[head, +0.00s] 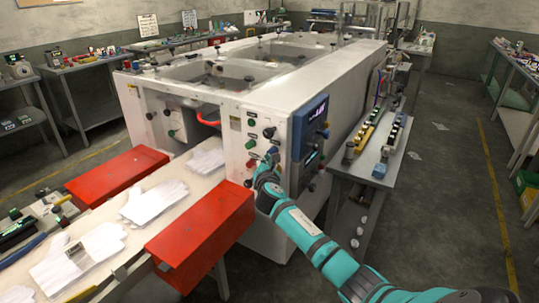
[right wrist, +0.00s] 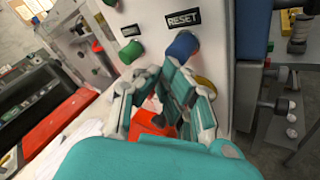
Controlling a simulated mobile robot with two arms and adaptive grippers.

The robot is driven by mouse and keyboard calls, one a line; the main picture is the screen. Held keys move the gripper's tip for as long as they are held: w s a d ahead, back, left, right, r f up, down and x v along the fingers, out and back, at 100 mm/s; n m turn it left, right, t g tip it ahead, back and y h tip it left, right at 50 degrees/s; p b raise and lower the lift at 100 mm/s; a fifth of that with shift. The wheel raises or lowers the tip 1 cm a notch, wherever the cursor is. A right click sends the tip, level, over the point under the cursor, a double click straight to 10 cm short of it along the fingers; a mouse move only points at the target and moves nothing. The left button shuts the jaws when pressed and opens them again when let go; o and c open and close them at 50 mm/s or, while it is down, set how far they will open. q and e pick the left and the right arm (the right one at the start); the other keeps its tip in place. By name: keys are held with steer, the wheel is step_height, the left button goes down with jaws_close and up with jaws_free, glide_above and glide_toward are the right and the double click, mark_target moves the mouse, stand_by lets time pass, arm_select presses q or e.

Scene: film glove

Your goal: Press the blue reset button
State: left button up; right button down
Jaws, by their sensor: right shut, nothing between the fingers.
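The blue reset button (right wrist: 183,46) shows in the right wrist view on a white panel, below a black label reading RESET (right wrist: 184,19). My right gripper (right wrist: 160,84) is shut and empty. Its fingertips are just below the blue button, very close to it; I cannot tell whether they touch. In the head view my right gripper (head: 267,170) is at the front panel (head: 237,165) of the large white machine, covering part of its lower controls. My left gripper is not in view.
A green button (right wrist: 131,51) sits left of the blue one. A display box (head: 310,122) stands right of the controls. Red covers (head: 205,230) and a conveyor with white gloves (head: 150,203) lie left of my arm. A side bench (head: 375,165) stands to the right.

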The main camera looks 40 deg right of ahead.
steer(key=shift+w+d, duration=0.1)
steer(key=shift+d, duration=0.15)
steer(key=shift+a, duration=0.2)
stand_by(0.4)
steer(key=shift+s+a+p, duration=0.35)
steer(key=shift+a+p, duration=0.05)
steer(key=shift+a, duration=0.2)
steer(key=shift+a, duration=0.1)
steer(key=a, duration=0.1)
steer(key=s+a+p, duration=0.1)
steer(key=a, duration=0.1)
steer(key=s+a, duration=0.1)
steer(key=shift+a+p, duration=0.25)
steer(key=shift+p, duration=0.15)
stand_by(0.5)
